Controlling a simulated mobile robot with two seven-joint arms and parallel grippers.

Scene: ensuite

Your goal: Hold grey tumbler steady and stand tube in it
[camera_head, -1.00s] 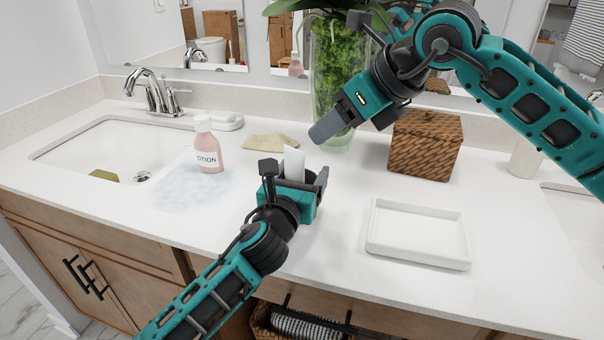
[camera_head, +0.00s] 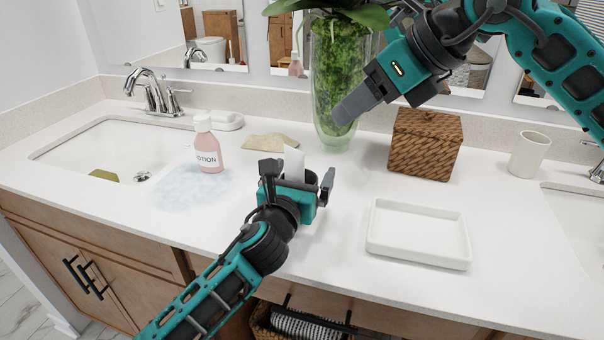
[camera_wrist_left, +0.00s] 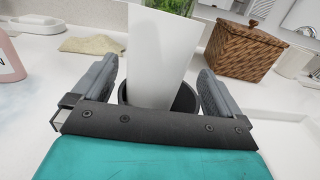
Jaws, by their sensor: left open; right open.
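The grey tumbler (camera_head: 310,179) stands on the counter, dark and mostly hidden behind my left gripper in the head view. Its rim and inside show in the left wrist view (camera_wrist_left: 186,98). The white tube (camera_head: 293,160) stands in the tumbler, leaning slightly, its upper part well above the rim; it also shows in the left wrist view (camera_wrist_left: 160,50). My left gripper (camera_head: 298,173) is open, with one finger on either side of the tumbler. My right gripper (camera_head: 352,103) is open and empty, raised above and behind the tumbler, in front of the glass vase.
A glass vase with a plant (camera_head: 338,75) and a wicker box (camera_head: 425,145) stand behind. A white tray (camera_head: 418,233) lies to the right, a white cup (camera_head: 529,155) farther right. A pink lotion bottle (camera_head: 208,150) and folded cloth (camera_head: 270,142) are left. Counter between tumbler and tray is clear.

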